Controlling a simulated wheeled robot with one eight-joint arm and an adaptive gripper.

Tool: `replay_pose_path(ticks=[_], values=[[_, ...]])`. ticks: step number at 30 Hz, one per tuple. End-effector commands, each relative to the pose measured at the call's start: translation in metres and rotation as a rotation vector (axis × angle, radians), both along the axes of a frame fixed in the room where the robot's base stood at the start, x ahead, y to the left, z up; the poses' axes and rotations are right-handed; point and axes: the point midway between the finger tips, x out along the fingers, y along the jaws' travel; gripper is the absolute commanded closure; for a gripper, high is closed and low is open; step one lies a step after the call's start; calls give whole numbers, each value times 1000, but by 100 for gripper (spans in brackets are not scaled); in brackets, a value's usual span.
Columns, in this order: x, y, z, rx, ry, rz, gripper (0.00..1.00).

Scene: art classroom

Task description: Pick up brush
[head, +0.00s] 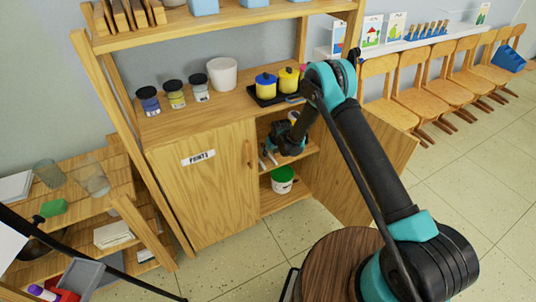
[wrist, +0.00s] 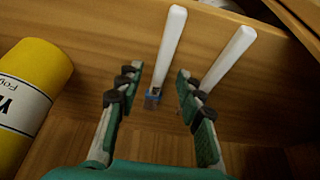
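A brush (wrist: 167,50) with a white handle shows in the wrist view. Its blue-grey end (wrist: 152,101) points down the picture, between the fingers of my gripper (wrist: 155,84). The fingers are open, one on each side of the brush, with gaps to it. A second white handle (wrist: 231,57) lies to the right, just outside the right finger, which hides its lower end. In the head view my gripper (head: 268,158) reaches into the open cupboard at shelf height. The brushes cannot be told clearly there.
A yellow labelled container (wrist: 30,92) lies left of my gripper. The cupboard has an open right door (head: 370,160) and a shut left door (head: 205,195). A white-and-green bucket (head: 282,180) stands below. Paint pots (head: 265,84) stand on top.

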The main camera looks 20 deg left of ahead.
Motion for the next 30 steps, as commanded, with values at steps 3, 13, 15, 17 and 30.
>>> replay_pose_path(ticks=[3,13,15,17,30], values=[[0,1,-2,0,0,0,63],[0,1,-1,0,0,0,86],[0,1,-1,0,0,0,95],[0,1,-1,0,0,0,100],[2,0,1,0,0,-1,100]])
